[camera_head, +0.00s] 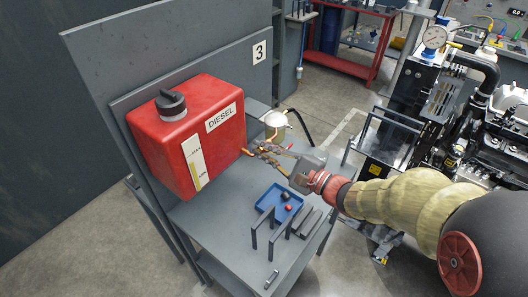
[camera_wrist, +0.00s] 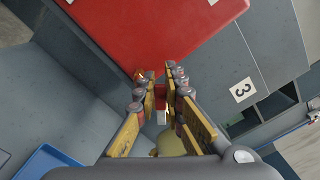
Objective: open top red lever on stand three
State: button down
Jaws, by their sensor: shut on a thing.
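The red DIESEL tank (camera_head: 190,140) is fixed to the grey back panel of stand three. My gripper (camera_head: 262,152) is at the tank's lower right edge, beside the brass fitting there. In the wrist view my gripper (camera_wrist: 160,80) has its two fingers close together just under the red tank (camera_wrist: 150,30). A small red and white piece (camera_wrist: 162,116) shows between the fingers; I take it for the red lever, mostly hidden by them. Its exact angle cannot be told. A pale filter bowl (camera_head: 275,122) stands just behind the fingers and shows below them in the wrist view (camera_wrist: 172,143).
A blue tray (camera_head: 262,202) with small dark and red parts lies on the stand's shelf (camera_head: 215,225), near grey upright brackets (camera_head: 268,230). The panel bears a "3" sign (camera_head: 259,52). An engine (camera_head: 500,130) stands to the right. Floor at front left is clear.

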dwell(0.3)
jog(key=c, duration=1.9)
grip_release()
jog(key=shift+o, duration=0.3)
jog(key=v, duration=0.8)
jog(key=shift+c, duration=0.4)
